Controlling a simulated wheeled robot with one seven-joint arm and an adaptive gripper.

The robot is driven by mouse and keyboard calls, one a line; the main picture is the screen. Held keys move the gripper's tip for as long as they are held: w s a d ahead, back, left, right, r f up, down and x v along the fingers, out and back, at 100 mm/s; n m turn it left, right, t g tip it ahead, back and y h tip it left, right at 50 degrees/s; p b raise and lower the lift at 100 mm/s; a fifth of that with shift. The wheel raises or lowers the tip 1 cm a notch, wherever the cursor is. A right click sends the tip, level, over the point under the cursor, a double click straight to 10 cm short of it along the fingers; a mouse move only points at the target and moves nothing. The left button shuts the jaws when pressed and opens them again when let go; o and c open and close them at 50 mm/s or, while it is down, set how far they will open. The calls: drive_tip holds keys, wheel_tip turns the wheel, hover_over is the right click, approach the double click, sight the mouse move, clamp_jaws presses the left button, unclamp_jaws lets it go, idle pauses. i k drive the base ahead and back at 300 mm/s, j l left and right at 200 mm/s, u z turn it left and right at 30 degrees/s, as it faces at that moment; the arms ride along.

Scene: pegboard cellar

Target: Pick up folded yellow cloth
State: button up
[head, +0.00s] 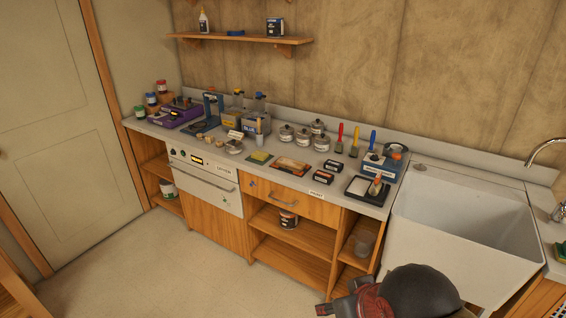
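A small flat yellow item (260,157), which looks like the folded yellow cloth, lies on the grey countertop (222,158) near its front edge, above the right end of the white oven front. It is small in the picture and its folds cannot be made out. Dark and red parts of my own arm show at the bottom edge, right of centre, low in front of the sink and well apart from the cloth. I cannot make out any gripper fingers there.
An orange-brown packet (290,167) lies right of the cloth. Glass jars (287,134) stand behind it, and a small cream card (235,134) stands at its left. Brushes (354,142) and a black tray (362,187) are farther right, before the white sink (462,215). The floor (170,265) in front is clear.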

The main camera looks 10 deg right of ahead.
sight(259, 154)
drive_tip(key=i+j, duration=0.1)
drive_tip(key=i, duration=0.5)
drive_tip(key=i+j+z, duration=0.1)
drive_tip(key=i, duration=0.45)
drive_tip(key=i+j+z, duration=0.1)
drive_tip(key=i, duration=0.5)
drive_tip(key=i+j, duration=0.2)
drive_tip(key=i, duration=0.35)
drive_tip(key=i+j+z, duration=0.1)
drive_tip(key=i, duration=0.45)
drive_tip(key=j, duration=0.1)
